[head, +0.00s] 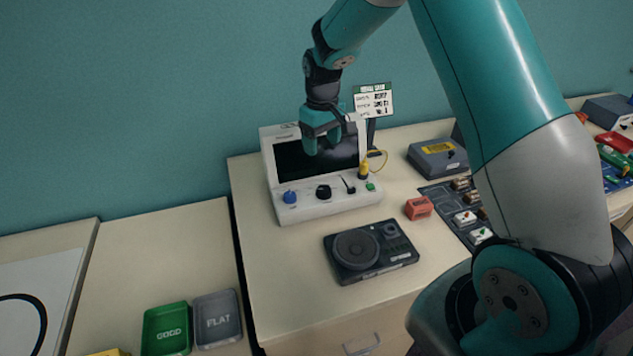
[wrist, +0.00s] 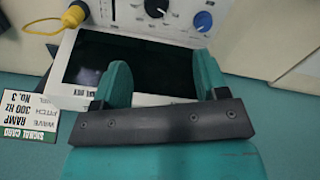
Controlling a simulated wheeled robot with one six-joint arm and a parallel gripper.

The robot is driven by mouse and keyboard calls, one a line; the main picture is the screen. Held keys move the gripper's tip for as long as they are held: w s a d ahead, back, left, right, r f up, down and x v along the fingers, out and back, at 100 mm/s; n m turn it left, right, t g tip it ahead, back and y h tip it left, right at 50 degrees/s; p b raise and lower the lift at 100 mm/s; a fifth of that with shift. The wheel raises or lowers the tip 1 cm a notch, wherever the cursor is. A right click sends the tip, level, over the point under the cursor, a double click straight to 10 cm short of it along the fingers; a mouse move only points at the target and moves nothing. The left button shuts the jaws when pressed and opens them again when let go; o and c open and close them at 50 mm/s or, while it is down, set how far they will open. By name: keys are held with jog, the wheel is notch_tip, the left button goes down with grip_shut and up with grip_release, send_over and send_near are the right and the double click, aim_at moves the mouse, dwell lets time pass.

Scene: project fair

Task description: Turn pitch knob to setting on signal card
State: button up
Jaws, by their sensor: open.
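A white signal instrument (head: 325,207) stands on the table with a dark screen. Its sloped front panel has a blue knob (head: 289,197), a black knob (head: 323,192), a small black lever (head: 348,184) and a green button (head: 370,187). The wrist view shows the blue knob (wrist: 203,20) and black knob (wrist: 155,7) upside down; I cannot read which is pitch. My gripper (wrist: 162,78) is open and empty, in front of the screen, above the knobs.
A yellow plug (head: 363,171) with a cable rises at the panel's right. A black speaker box (head: 370,250) and red block (head: 418,208) lie in front. A grey box (head: 438,158) stands right. Green (head: 166,329) and grey (head: 217,318) trays sit lower left.

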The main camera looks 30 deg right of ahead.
aim_at(323, 188)
jog(key=f+p, duration=0.1)
jog(key=f, duration=0.4)
jog(key=f+p, duration=0.2)
jog(key=f, duration=0.3)
jog(key=f+p, duration=0.1)
jog(key=f, duration=0.4)
jog(key=shift+s+d, duration=0.1)
jog(key=shift+d, duration=0.2)
jog(key=c, duration=0.9)
